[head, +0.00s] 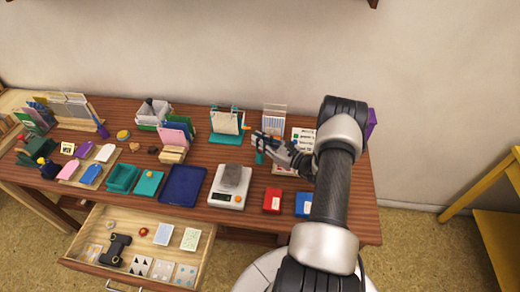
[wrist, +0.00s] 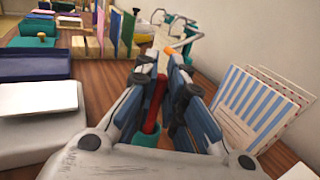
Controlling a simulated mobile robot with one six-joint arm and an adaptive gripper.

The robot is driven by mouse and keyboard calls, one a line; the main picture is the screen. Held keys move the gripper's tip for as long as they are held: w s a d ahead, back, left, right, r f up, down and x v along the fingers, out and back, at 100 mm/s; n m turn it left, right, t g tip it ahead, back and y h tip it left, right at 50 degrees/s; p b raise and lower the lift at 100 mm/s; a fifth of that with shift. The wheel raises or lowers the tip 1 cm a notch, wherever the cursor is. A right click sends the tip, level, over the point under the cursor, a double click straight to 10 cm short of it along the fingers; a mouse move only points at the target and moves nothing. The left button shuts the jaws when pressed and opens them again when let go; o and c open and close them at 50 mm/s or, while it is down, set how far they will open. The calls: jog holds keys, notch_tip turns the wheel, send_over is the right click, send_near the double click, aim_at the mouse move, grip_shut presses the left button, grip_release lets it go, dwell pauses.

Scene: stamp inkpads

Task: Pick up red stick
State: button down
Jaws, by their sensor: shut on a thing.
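The red stick (wrist: 155,102) shows in the wrist view between the fingers of my gripper (wrist: 163,66). The fingers are shut on it. Its lower end reaches down to a teal cup (wrist: 146,135); I cannot tell whether the end is still inside the cup. In the head view my gripper (head: 260,138) is over the back right part of the table, just above the teal cup (head: 260,156). The stick is not clearly visible there.
A white scale (head: 226,201) bearing a grey block stands left of my gripper. Red (head: 272,201) and blue (head: 302,204) pads lie in front. A teal stand (head: 226,138) and a striped card holder (head: 274,118) are behind. The front drawer (head: 83,243) is open.

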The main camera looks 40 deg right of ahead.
jog(key=shift+r, duration=0.15)
notch_tip(320, 180, up, 20)
jog(key=p, duration=0.5)
jog(key=shift+p, duration=0.3)
jog(key=c, duration=2.3)
grip_release()
jog(key=shift+f, duration=0.2)
grip_shut()
